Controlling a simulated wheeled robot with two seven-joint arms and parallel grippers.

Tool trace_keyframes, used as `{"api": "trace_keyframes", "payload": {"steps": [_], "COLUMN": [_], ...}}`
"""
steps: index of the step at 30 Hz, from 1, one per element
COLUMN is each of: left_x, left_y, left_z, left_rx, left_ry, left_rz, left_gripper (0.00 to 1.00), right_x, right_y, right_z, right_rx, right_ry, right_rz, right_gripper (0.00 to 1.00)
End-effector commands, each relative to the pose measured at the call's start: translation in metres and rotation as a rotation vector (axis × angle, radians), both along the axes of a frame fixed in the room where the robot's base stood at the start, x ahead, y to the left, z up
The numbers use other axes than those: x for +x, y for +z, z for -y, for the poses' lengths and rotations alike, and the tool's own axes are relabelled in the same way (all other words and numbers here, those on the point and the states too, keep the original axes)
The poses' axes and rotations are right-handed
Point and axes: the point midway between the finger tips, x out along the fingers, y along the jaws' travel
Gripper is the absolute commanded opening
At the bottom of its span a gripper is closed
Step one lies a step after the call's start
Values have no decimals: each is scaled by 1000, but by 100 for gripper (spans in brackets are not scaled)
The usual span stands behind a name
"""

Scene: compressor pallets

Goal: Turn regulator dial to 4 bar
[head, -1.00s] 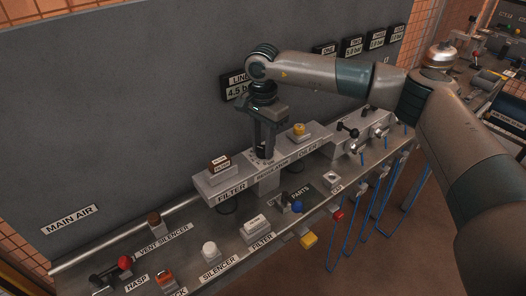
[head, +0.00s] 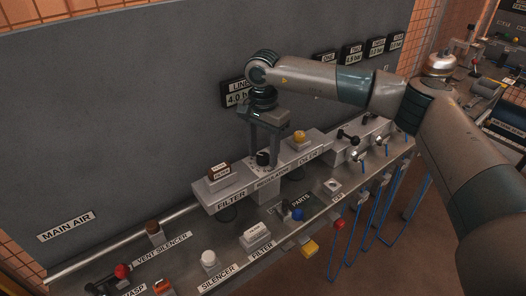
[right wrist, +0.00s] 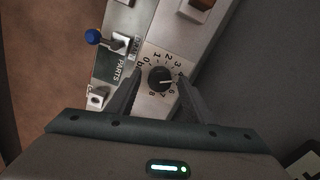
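The regulator dial (head: 262,158) is a black knob on top of the block labelled REGULATOR (head: 272,184), between the filter and oiler blocks. In the right wrist view the dial (right wrist: 160,78) has a white mark pointing right, towards the 4 on its printed scale. My right gripper (head: 264,149) is above the dial, pointing down. The LINE gauge (head: 238,97) on the panel reads 4.0. My left gripper is not in view.
The filter block (head: 220,190) and oiler block (head: 305,153) flank the regulator closely. A grey panel (head: 120,110) stands behind.

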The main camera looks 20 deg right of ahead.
Motion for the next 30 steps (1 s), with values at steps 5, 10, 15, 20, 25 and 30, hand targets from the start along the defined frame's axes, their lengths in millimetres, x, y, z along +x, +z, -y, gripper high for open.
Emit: {"api": "trace_keyframes", "payload": {"steps": [5, 10, 15, 20, 25, 30], "left_x": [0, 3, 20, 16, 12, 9], "left_y": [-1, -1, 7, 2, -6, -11], "left_z": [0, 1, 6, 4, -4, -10], "left_rx": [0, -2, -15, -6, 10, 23], "left_ry": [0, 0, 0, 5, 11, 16], "left_rz": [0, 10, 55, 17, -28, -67], "left_gripper": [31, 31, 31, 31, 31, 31], "right_x": [0, 0, 0, 0, 0, 0], "right_y": [0, 9, 30, 59, 94, 128], "right_z": [0, 0, 0, 0, 0, 0], "right_rx": [-1, 0, 1, 1, 1, 0], "right_ry": [0, 0, 0, 0, 0, 0], "right_rz": [-1, 1, 2, 3, 3, 3], "right_gripper": [47, 47, 47, 47, 47, 47]}}
